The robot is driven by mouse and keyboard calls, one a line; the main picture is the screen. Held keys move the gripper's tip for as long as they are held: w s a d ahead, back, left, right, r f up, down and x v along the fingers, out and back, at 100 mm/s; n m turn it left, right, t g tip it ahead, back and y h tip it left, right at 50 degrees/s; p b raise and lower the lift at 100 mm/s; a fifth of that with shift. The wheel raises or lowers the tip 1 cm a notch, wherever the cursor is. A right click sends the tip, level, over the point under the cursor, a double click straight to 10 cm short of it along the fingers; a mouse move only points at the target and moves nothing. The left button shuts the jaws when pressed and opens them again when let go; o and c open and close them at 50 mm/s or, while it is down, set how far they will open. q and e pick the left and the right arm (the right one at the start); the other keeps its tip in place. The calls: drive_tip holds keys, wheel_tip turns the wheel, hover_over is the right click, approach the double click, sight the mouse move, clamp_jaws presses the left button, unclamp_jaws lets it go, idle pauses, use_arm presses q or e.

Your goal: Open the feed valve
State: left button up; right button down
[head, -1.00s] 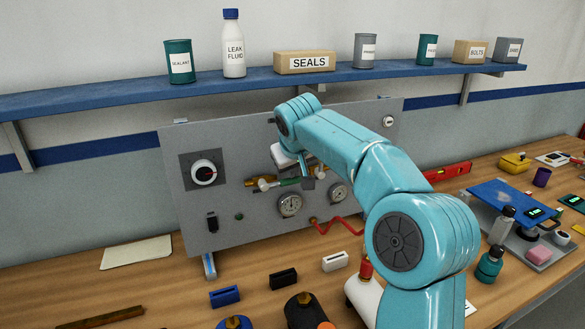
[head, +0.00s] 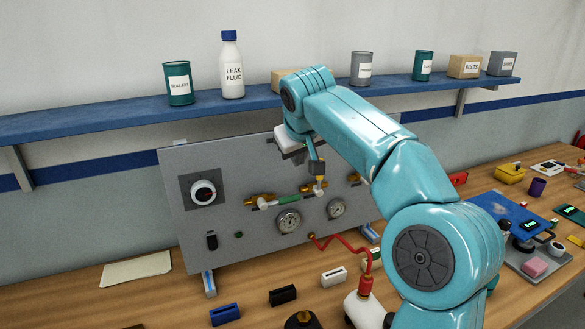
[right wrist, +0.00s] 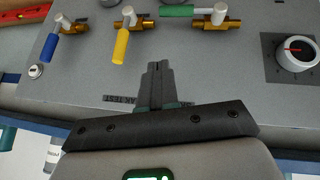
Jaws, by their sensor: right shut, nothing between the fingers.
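The grey panel (head: 180,228) stands on the bench and carries several valves on brass fittings. One valve has a green handle (head: 288,199) lying sideways along the pipe line; it also shows in the right wrist view (right wrist: 176,11). A yellow handle (right wrist: 120,47) and a blue handle (right wrist: 49,47) stand across their fittings in the right wrist view. No label marks any valve as feed legibly. My right gripper (head: 317,168) is shut and empty in front of the panel's upper part, apart from the handles; its fingertips (right wrist: 157,65) point toward the valve row. My left gripper is out of view.
A dial (head: 203,192) is on the panel's left, with gauges (head: 289,221) below the valves. The blue shelf (head: 120,115) holds containers above. My right arm hides the panel's right part.

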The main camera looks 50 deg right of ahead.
drive_tip(key=v, duration=0.3)
drive_tip(key=shift+s+d+r, duration=0.15)
drive_tip(key=shift+s+d, duration=0.05)
drive_tip(key=shift+w, duration=0.2)
drive_tip(key=shift+s, duration=0.2)
